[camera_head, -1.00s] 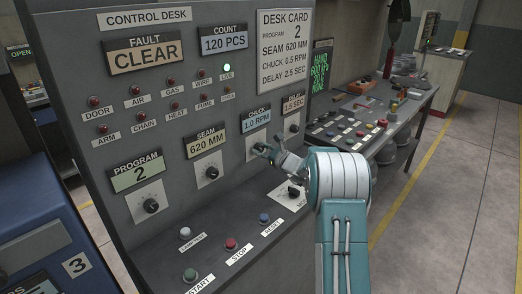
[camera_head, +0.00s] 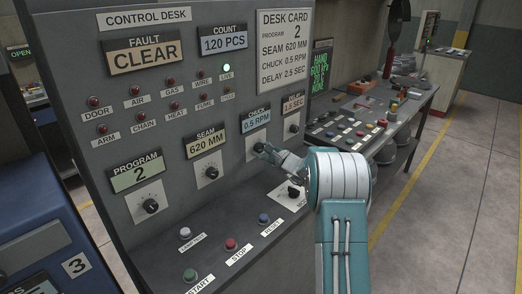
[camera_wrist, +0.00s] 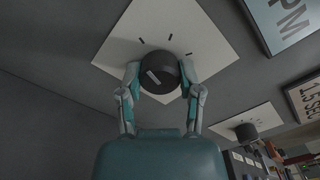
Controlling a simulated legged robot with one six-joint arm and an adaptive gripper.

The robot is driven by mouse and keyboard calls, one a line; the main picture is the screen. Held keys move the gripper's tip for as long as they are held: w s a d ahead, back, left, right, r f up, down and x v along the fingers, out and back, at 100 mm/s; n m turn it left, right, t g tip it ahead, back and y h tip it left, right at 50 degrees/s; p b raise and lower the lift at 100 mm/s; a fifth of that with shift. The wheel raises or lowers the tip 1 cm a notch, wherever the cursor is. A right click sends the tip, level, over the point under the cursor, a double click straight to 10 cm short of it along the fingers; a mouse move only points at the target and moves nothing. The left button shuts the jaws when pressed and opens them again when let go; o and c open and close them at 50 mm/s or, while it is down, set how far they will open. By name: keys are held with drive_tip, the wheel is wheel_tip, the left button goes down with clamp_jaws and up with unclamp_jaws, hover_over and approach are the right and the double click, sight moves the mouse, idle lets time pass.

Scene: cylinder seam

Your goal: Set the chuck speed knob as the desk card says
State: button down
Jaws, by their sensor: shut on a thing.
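The chuck speed knob (camera_wrist: 158,72) is a dark round knob with a pale pointer mark on a white plate in the wrist view. My gripper (camera_wrist: 160,78) has one finger on each side of it and is shut on it. In the head view my gripper (camera_head: 262,149) reaches to the knob below the chuck display and mostly hides it. The chuck display (camera_head: 256,121) reads 0.5 RPM. The desk card (camera_head: 284,50) reads program 2, seam 620 mm, chuck 0.5 RPM, delay 2.5 sec.
The delay knob (camera_head: 294,126) is close to the right, its display (camera_head: 293,103) reading 1.5 SEC. The seam knob (camera_head: 211,172) is to the left, and the mode knob (camera_head: 294,191) is below my wrist. Push buttons line the lower ledge.

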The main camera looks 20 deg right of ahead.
drive_tip(key=shift+f, duration=0.1)
drive_tip(key=shift+c, duration=1.3)
unclamp_jaws()
drive_tip(key=v, duration=1.2)
drive_tip(key=shift+w, duration=0.1)
